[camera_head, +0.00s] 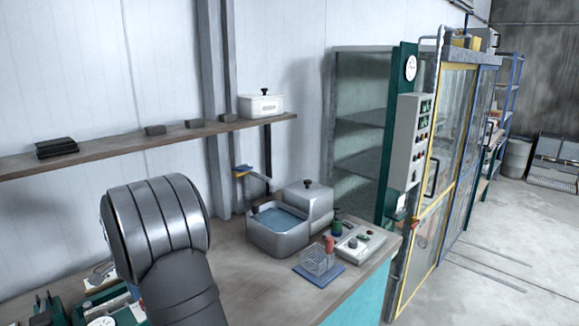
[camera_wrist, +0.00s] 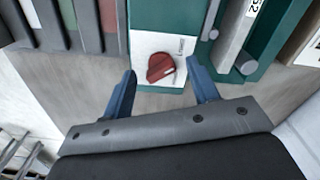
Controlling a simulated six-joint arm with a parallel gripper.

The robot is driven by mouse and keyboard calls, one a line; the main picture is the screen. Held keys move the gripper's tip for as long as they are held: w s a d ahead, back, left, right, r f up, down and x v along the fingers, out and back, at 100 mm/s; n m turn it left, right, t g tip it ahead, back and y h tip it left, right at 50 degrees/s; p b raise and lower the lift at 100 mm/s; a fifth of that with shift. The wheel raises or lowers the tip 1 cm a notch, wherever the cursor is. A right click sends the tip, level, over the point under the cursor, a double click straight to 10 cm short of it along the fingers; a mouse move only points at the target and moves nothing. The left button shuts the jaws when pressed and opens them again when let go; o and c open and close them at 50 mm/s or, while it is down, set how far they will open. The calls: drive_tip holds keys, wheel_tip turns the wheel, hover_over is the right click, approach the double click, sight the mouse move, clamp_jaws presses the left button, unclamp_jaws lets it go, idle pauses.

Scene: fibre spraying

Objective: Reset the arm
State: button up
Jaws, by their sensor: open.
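My gripper (camera_wrist: 163,88) shows in the wrist view as two blue fingers standing well apart, with nothing held between them. Just beyond the fingertips is a white panel with a red knob (camera_wrist: 161,67) on a green box (camera_wrist: 180,15). I cannot tell whether a finger touches the box. In the head view a large grey ribbed part of my arm stands at the lower left, and my gripper does not show there.
A wooden bench (camera_head: 240,282) carries a water bath (camera_head: 278,230), a glass jar rack (camera_head: 318,262) and a control box (camera_head: 360,243). A shelf (camera_head: 100,150) runs along the wall above. Floor at right is mostly clear.

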wheel_tip(320, 180, up, 18)
drive_tip(key=shift+w+f+n+t, duration=0.15)
drive_tip(key=shift+f+n+t, duration=0.3)
drive_tip(key=shift+f, duration=1.45)
drive_tip(key=shift+w+f+n+t, duration=0.2)
drive_tip(key=shift+f+n+t, duration=0.3)
drive_tip(key=shift+f, duration=1.45)
drive_tip(key=shift+w+f+n+t, duration=0.15)
drive_tip(key=shift+f+n+t, duration=0.3)
drive_tip(key=shift+f, duration=1.45)
drive_tip(key=o, duration=1)
drive_tip(key=s+a+r+m+g+y, duration=0.1)
drive_tip(key=s+a+r+m+g, duration=0.15)
drive_tip(key=s+a+r, duration=0.4)
drive_tip(key=s+a+r+m+g+y, duration=0.2)
drive_tip(key=s+a+r+m, duration=0.2)
drive_tip(key=a+r, duration=0.55)
wheel_tip(320, 180, down, 8)
drive_tip(key=shift+s+t, duration=0.3)
drive_tip(key=shift+t, duration=0.05)
drive_tip(key=shift+a+r, duration=0.1)
